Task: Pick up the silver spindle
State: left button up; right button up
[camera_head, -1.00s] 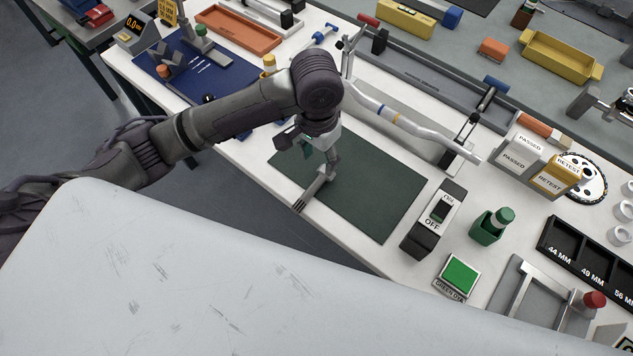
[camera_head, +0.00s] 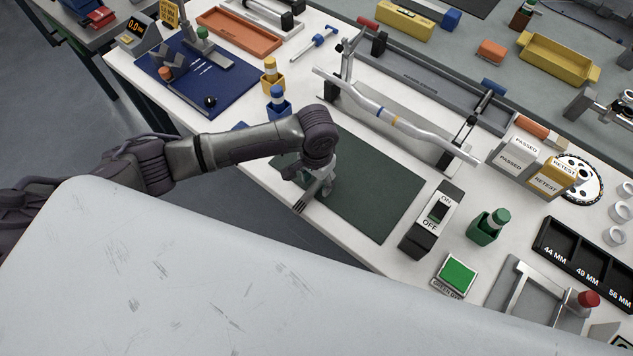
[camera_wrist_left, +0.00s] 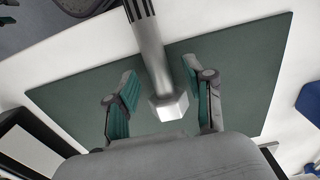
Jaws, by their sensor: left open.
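The silver spindle (camera_head: 301,205), a metal bar with a dark grooved end, lies on the dark green mat (camera_head: 375,205) with that end past the mat's near edge. My left gripper (camera_head: 317,184) is low over it and hides its other end in the head view. In the left wrist view the spindle (camera_wrist_left: 149,45) runs down between the two teal-padded fingers of the open gripper (camera_wrist_left: 160,85). Its faceted bright end sits between them, with a gap visible on each side. My right gripper is not in view.
An ON/OFF switch box (camera_head: 432,220) and a green button (camera_head: 460,276) are to the right. Yellow and blue holders (camera_head: 279,105) stand behind the arm. The mat's right part is clear.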

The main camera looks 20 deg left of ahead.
pick_arm(q)
jog(key=shift+f, duration=0.55)
grip_shut()
jog(key=shift+r, duration=0.15)
